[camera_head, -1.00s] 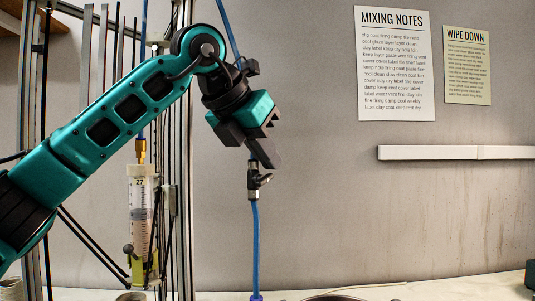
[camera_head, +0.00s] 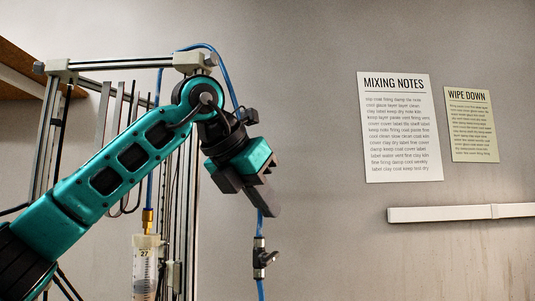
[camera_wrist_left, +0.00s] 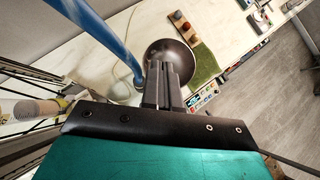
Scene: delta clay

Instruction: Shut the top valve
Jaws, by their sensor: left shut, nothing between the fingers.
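The top valve (camera_head: 259,257) is a small metal inline valve with a dark handle (camera_head: 268,259) jutting to the right. It hangs on a blue tube below my left gripper. My left gripper (camera_head: 268,210), teal and black, is shut and empty. Its fingertips point down and right, just above the valve and apart from it, in front of the tube. In the left wrist view the shut fingers (camera_wrist_left: 172,85) show beside the blue tube (camera_wrist_left: 105,40); I cannot make out the valve there. My right gripper is not in view.
A syringe barrel marked 27 (camera_head: 146,268) hangs at the left by a metal frame (camera_head: 95,68). Wall notices (camera_head: 402,150) and a white rail (camera_head: 450,213) are at the right. The wrist view shows a dark bowl (camera_wrist_left: 171,57) and a green mat (camera_wrist_left: 203,63) below.

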